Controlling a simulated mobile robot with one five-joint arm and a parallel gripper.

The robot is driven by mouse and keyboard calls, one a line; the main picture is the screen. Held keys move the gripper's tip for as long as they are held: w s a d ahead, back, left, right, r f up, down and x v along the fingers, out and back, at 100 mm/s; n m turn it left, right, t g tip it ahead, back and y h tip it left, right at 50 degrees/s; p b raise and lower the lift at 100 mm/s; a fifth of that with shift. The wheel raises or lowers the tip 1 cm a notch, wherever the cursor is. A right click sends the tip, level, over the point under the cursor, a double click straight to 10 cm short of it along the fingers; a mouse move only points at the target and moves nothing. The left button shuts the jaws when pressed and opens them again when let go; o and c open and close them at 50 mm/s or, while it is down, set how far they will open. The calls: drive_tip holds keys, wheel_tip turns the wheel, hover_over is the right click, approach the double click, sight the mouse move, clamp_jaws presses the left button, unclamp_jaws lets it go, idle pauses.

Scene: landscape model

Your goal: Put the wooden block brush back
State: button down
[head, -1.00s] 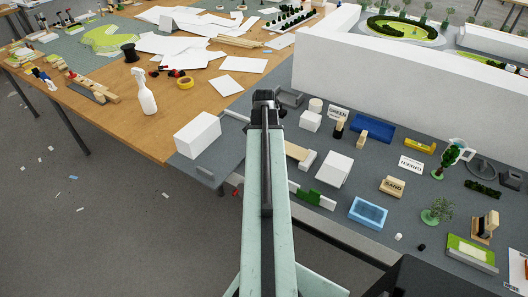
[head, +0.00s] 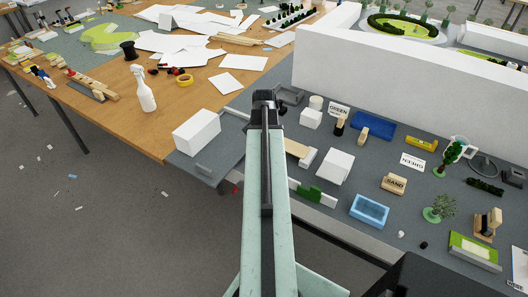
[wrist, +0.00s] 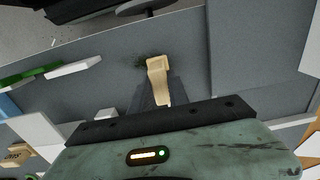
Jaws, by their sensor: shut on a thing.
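The wooden block brush (wrist: 157,70) shows in the wrist view as a pale wooden piece with dark greenish bristles at its left side. My gripper (wrist: 158,94) is shut on it, with the dark fingers at its near end. The brush is over the grey tabletop (wrist: 235,60); I cannot tell how far above it. In the head view my arm hides the brush and the fingers; only the dark wrist end shows.
The grey table holds a white box (head: 197,132), a blue tray (head: 369,209), a SAND block (head: 394,184) and small model trees (head: 439,208). A long white wall (head: 400,90) stands behind. A spray bottle (head: 144,91) stands on the wooden table.

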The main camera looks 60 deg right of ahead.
drive_tip(key=shift+f, duration=0.15)
drive_tip(key=c, duration=1.2)
unclamp_jaws()
wheel_tip(320, 180, up, 8)
drive_tip(key=p, duration=0.8)
drive_tip(key=shift+f, duration=0.1)
